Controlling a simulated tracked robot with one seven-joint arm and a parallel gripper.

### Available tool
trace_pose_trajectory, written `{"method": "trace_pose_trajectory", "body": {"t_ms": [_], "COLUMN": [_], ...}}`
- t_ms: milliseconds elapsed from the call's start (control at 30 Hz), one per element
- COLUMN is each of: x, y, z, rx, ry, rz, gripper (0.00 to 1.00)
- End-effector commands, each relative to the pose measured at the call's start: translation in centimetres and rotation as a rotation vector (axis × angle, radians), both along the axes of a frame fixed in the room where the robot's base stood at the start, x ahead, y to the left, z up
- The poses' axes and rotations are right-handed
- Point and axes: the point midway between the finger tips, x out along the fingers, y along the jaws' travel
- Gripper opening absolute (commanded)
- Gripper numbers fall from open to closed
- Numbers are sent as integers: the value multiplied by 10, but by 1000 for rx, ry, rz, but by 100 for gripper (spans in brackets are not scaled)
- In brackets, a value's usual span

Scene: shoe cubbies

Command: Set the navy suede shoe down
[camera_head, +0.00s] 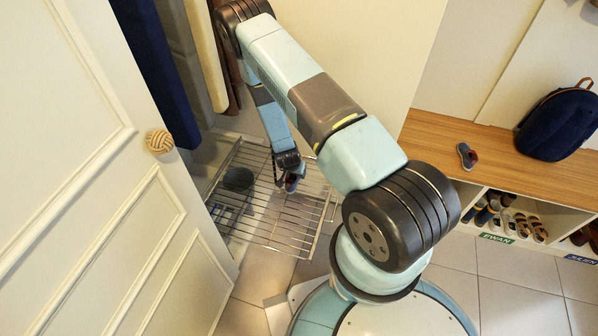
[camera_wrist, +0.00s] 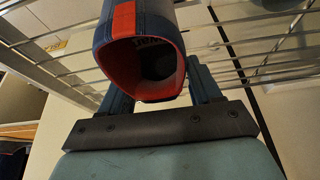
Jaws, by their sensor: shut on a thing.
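My gripper (camera_head: 289,175) is shut on the navy suede shoe (camera_head: 291,183), which is small and partly hidden by the jaws in the head view. In the wrist view, the shoe (camera_wrist: 173,22) shows its open collar with red lining and a red heel strip, between the two fingers of my gripper (camera_wrist: 160,88). The wire rack (camera_head: 283,238) lies below the shoe in the head view, and its bars (camera_wrist: 235,45) fill the background in the wrist view. I cannot tell whether the shoe touches the bars.
A cream door (camera_head: 100,190) stands close on the left.

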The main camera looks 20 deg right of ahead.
Motion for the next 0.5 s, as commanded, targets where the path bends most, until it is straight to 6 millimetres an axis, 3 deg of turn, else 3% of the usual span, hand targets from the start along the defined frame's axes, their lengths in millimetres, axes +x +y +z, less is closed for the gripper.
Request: {"method": "trace_pose_trajectory", "body": {"t_ms": [200,233,500], "x": [0,0,0], "y": [0,0,0], "z": [0,0,0], "rx": [0,0,0], "ry": [0,0,0], "rz": [0,0,0], "gripper": [30,64,89]}}
